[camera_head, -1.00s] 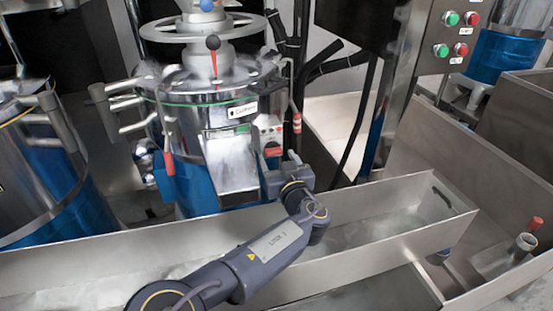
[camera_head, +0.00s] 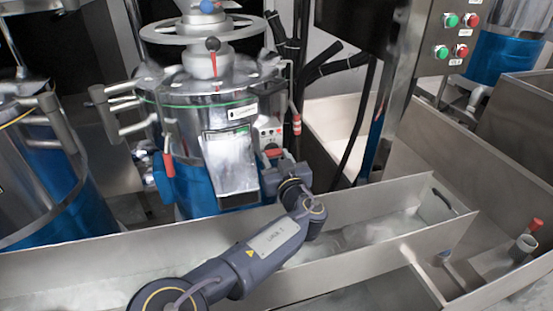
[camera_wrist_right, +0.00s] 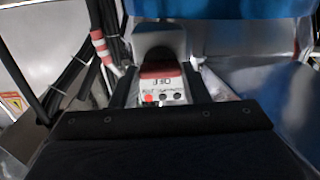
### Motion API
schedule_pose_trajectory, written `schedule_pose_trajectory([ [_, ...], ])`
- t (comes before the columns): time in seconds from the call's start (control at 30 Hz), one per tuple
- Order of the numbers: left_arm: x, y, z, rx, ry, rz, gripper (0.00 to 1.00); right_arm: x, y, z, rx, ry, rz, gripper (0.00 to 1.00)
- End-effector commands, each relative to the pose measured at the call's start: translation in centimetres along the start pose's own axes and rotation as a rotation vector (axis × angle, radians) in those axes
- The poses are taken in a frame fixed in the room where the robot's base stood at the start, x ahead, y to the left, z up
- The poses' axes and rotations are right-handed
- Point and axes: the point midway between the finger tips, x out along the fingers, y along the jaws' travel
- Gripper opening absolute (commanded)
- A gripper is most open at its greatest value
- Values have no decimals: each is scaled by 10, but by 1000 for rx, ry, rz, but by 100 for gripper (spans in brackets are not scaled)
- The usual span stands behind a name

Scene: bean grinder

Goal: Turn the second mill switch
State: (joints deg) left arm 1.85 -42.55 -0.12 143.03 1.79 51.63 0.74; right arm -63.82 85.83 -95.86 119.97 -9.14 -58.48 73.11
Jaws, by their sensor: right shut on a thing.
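The mill (camera_head: 205,95) is a steel drum with a blue base, a handwheel on top and a chute at the front. Its switch box (camera_head: 269,130) is on the right of the chute, with a red switch (camera_head: 273,152) low on it. My right gripper (camera_head: 277,160) is at this switch, and my wrist partly hides it. In the right wrist view, the switch (camera_wrist_right: 158,68) with its red "OFF" plate shows between the two fingers, and the gripper is shut on it. Small indicators show below it. The exact finger contact is hard to see. My left gripper is not in view.
A long steel trough (camera_head: 370,235) runs in front of the mill, beneath my right arm. Another blue-based mill (camera_head: 40,160) stands at the left. A post with green and red buttons (camera_head: 456,35) stands at the right. Black hoses (camera_head: 322,58) hang behind.

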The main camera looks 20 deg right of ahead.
Motion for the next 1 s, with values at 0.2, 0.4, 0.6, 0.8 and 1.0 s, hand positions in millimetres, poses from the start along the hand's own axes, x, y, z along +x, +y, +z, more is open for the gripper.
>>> schedule_pose_trajectory([
  [0.2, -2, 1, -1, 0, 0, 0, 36, 0, 0, -1, -69, 1, -1, 19],
  [0.4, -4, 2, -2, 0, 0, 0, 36, 0, 0, -2, -210, 2, 0, 19],
  [0.6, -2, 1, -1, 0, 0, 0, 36, 0, 0, 0, -404, 1, -1, 19],
  [0.8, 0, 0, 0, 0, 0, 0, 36, 0, -1, 1, -598, 1, -2, 19],
  [1.0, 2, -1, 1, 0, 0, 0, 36, 0, -1, 1, -789, 0, -1, 19],
])
